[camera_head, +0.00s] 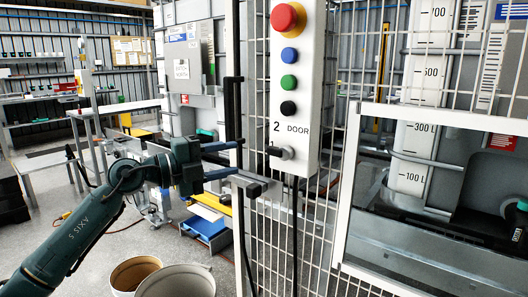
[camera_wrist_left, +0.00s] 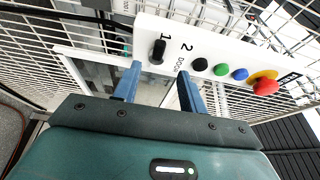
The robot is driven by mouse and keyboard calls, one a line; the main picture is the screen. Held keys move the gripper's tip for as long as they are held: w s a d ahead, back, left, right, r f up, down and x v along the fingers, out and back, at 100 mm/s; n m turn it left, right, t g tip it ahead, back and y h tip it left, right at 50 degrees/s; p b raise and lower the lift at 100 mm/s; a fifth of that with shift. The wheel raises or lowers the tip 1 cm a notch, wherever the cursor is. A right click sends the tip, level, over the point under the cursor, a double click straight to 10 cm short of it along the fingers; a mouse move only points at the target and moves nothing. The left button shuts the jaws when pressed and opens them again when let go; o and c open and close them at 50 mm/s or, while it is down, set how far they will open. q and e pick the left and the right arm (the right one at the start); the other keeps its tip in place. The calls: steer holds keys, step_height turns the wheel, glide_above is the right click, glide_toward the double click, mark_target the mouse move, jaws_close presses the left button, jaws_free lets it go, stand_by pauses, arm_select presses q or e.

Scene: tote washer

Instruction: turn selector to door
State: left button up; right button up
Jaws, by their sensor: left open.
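The selector (camera_head: 281,152) is a dark knob low on the white control panel (camera_head: 312,60), under the label "2 DOOR". In the left wrist view the selector (camera_wrist_left: 158,50) is a black bar lying across the panel, between the "1" side and the "2 DOOR" label. Its end lies towards the "1"; which end is the pointer I cannot tell. My left gripper (camera_head: 239,157) is open and empty, to the left of the selector and apart from it in the head view. In the left wrist view its two blue fingertips (camera_wrist_left: 159,70) lie either side below the knob. My right gripper is not seen.
A red mushroom button (camera_head: 287,17) and blue, green and black buttons (camera_head: 289,82) sit above the selector. A grey latch-like part (camera_head: 256,185) juts from the mesh fence below the gripper. Two buckets (camera_head: 178,281) stand on the floor.

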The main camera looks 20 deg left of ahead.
mark_target(269, 151)
arm_select(q)
steer(key=x, duration=0.9)
steer(key=shift+w+d, duration=0.15)
steer(key=shift+d, duration=0.1)
steer(key=shift+c, duration=0.3)
steer(key=shift+p, duration=0.35)
jaws_close()
